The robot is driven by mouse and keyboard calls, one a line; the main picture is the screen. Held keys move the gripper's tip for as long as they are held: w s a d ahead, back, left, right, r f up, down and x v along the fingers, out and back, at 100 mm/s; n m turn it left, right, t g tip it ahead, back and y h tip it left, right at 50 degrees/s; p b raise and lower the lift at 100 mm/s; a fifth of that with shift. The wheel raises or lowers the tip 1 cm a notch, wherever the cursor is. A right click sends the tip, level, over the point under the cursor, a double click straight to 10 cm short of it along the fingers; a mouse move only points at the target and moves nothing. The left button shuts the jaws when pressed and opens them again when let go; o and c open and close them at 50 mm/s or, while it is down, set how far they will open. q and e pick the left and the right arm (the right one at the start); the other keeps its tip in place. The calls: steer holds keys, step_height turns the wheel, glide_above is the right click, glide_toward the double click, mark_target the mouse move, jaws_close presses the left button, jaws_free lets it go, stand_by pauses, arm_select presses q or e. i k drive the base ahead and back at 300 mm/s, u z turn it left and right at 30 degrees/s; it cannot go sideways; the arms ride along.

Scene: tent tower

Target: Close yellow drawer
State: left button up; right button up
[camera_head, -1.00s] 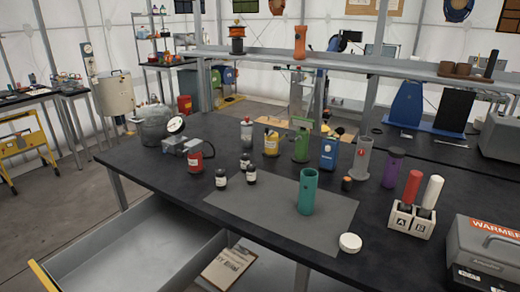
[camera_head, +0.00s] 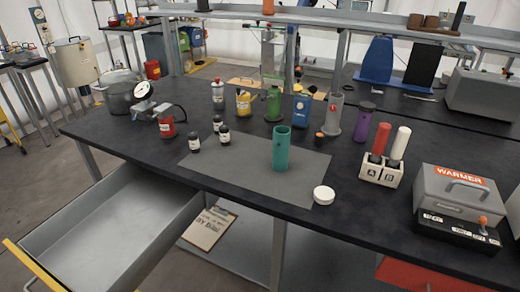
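A grey metal drawer with a yellow front (camera_head: 30,266) is pulled out from under the left end of the black workbench. Its inside (camera_head: 115,222) looks empty. The yellow front edge shows at the lower left, partly cut off by the picture edge. Neither of my grippers shows in the head view.
The black bench (camera_head: 330,220) carries several bottles, a teal cylinder (camera_head: 281,148), a white lid (camera_head: 323,195) and a warmer box (camera_head: 464,192). A clipboard (camera_head: 209,228) lies on a lower shelf right of the drawer. A red drawer front (camera_head: 430,277) shows at lower right.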

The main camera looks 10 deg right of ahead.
mark_target(112, 237)
steer(key=u, duration=1.5)
steer(key=k, duration=0.5)
steer(key=u, duration=0.9)
steer(key=i, duration=0.75)
steer(key=z, duration=2.1)
